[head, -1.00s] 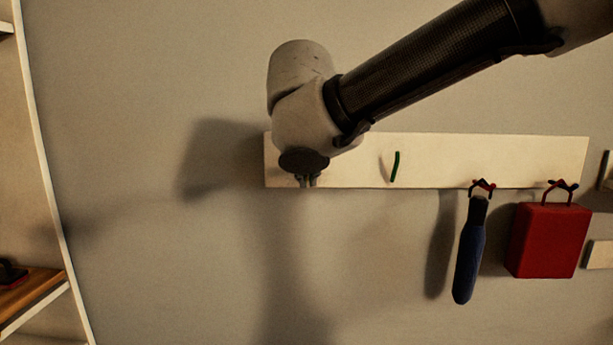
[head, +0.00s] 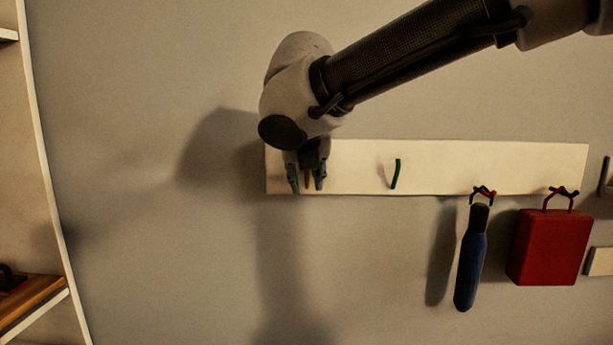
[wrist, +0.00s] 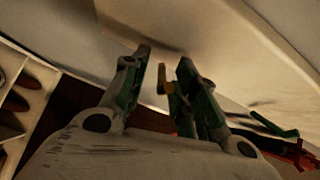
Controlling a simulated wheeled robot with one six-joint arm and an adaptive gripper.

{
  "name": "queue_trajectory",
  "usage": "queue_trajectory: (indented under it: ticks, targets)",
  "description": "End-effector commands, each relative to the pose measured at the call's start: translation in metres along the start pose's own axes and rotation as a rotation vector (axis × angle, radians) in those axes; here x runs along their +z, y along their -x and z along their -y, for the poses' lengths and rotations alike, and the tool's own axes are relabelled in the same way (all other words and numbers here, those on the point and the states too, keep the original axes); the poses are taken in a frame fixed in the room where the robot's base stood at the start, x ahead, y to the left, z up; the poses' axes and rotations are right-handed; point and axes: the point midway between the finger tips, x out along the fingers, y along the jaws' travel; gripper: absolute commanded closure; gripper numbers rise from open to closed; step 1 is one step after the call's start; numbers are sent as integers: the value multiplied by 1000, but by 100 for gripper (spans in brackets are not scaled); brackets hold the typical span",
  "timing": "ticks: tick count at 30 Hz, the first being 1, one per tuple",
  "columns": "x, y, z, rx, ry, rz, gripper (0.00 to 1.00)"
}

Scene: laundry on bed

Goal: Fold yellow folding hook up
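The yellow folding hook (head: 308,179) is a small yellow-brown piece at the left end of the pale wall rail (head: 450,165). My gripper (head: 307,187) points down in front of that end, its two fingers apart on either side of the hook. In the wrist view the hook (wrist: 162,78) shows between the open fingers of my gripper (wrist: 164,62), closer to the right finger. Whether it touches that finger I cannot tell. The hook's mount is partly hidden by my gripper.
A green hook (head: 396,173) sits on the rail to the right. Farther right, a blue-handled item (head: 470,260) and a red box-shaped item (head: 550,246) hang from hooks. A shelf (head: 30,300) stands at the far left. The wall below the rail's left part is clear.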

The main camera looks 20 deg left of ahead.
Motion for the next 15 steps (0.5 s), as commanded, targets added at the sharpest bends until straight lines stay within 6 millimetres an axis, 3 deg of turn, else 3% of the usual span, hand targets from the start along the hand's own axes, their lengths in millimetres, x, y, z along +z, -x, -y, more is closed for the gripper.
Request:
queue_trajectory:
  ticks: [9, 15]
  targets:
    - [0, 3, 1, -2, -1, -1, 70]
    - [1, 35, 0, 1, -2, 2, 70]
